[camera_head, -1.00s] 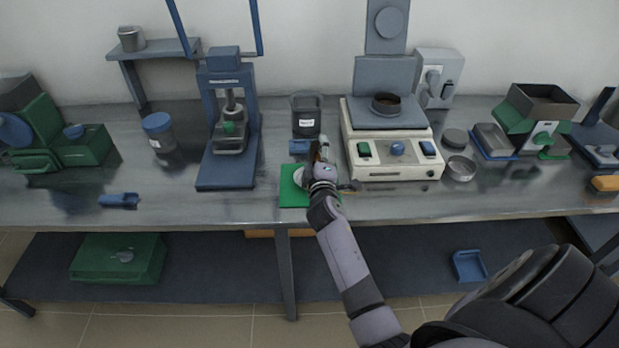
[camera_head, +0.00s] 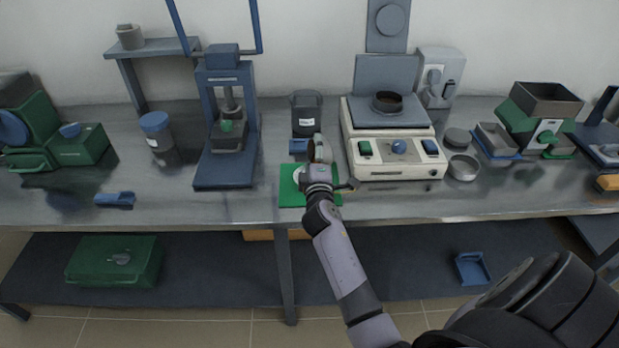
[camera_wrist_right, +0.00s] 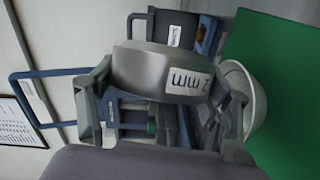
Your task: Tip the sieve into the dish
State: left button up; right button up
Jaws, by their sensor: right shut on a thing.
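My right gripper (camera_head: 319,168) is shut on a grey metal sieve (camera_head: 319,148) and holds it over the green mat at the bench front. In the right wrist view the sieve (camera_wrist_right: 160,72) sits between the two fingers, with a "2 mm" label upside down. In the head view it looks tipped on its side. A white dish (camera_head: 298,174) lies on the green mat (camera_head: 290,199), left of the gripper and partly hidden by it. The dish (camera_wrist_right: 258,100) also shows beside the right finger in the wrist view. Whether anything is in the sieve or dish cannot be seen. My left gripper is out of view.
A blue press (camera_head: 226,150) stands left of the mat and a white sieve shaker (camera_head: 395,155) close on the right. A dark labelled container (camera_head: 306,112) stands behind. Round pans (camera_head: 462,167) lie right of the shaker.

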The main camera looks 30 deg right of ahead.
jog(key=shift+a+n+b, duration=0.1)
jog(key=shift+n+b, duration=0.2)
jog(key=shift+b, duration=0.1)
jog(key=shift+a+f+n+t+b, duration=0.1)
jog(key=shift+a+n+t+b, duration=0.3)
jog(key=shift+b, duration=0.45)
jog(key=shift+d+n, duration=0.1)
jog(key=shift+n, duration=0.2)
jog(key=shift+r, duration=0.2)
